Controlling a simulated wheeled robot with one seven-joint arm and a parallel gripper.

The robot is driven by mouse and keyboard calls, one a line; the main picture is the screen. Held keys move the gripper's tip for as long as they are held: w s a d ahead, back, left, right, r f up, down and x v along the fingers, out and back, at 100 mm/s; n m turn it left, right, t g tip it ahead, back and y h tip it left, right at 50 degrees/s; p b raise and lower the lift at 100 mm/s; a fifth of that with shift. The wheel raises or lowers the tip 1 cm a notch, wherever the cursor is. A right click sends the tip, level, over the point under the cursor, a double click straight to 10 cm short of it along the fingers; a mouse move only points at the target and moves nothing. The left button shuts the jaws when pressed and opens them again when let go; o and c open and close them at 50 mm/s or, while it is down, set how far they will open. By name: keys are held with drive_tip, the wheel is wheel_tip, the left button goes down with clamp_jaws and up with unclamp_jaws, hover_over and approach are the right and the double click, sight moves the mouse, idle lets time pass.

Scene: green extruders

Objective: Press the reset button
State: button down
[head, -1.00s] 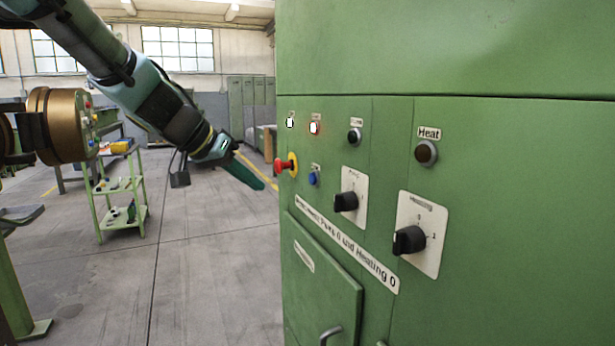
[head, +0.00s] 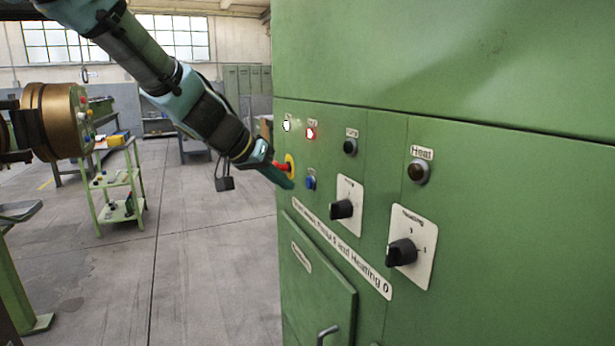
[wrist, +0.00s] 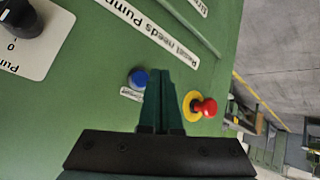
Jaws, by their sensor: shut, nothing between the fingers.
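The blue button (head: 310,183) sits on the green cabinet's front panel, under a small label and to the right of the red emergency knob (head: 283,167) on its yellow plate. In the wrist view the blue button (wrist: 138,78) lies just left of the fingertips, with a small label under it. The red knob (wrist: 205,107) is to their right. My gripper (head: 288,184) is shut and empty, its teal fingers close in front of the panel between the two. In the wrist view the gripper (wrist: 158,75) points at the panel; I cannot tell whether it touches.
Black rotary switches (head: 341,209) and (head: 401,253) stick out of the panel to the right. A lit red lamp (head: 310,133) and a white lamp (head: 287,126) are above. A green cart (head: 117,180) stands on the left; the floor between is open.

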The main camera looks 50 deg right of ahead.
drive_tip(key=shift+s+d, duration=0.35)
drive_tip(key=shift+d, duration=0.45)
idle(1.5)
drive_tip(key=shift+s+d, duration=0.15)
drive_tip(key=shift+d, duration=0.25)
drive_tip(key=shift+s+d, duration=0.1)
drive_tip(key=shift+d, duration=0.25)
idle(0.6)
drive_tip(key=shift+a+b, duration=0.1)
drive_tip(key=shift+b, duration=0.2)
drive_tip(key=shift+w+a+b, duration=0.25)
drive_tip(key=shift+a+b, duration=0.4)
drive_tip(key=shift+w+a+b, duration=0.3)
drive_tip(key=shift+a+b, duration=0.35)
drive_tip(key=shift+a, duration=0.15)
drive_tip(key=shift+w+a+b, duration=0.3)
drive_tip(key=shift+a+b, duration=0.3)
drive_tip(key=shift+a, duration=0.15)
drive_tip(key=shift+w+a+b, duration=0.3)
drive_tip(key=shift+a+b, duration=0.35)
drive_tip(key=shift+a, duration=0.15)
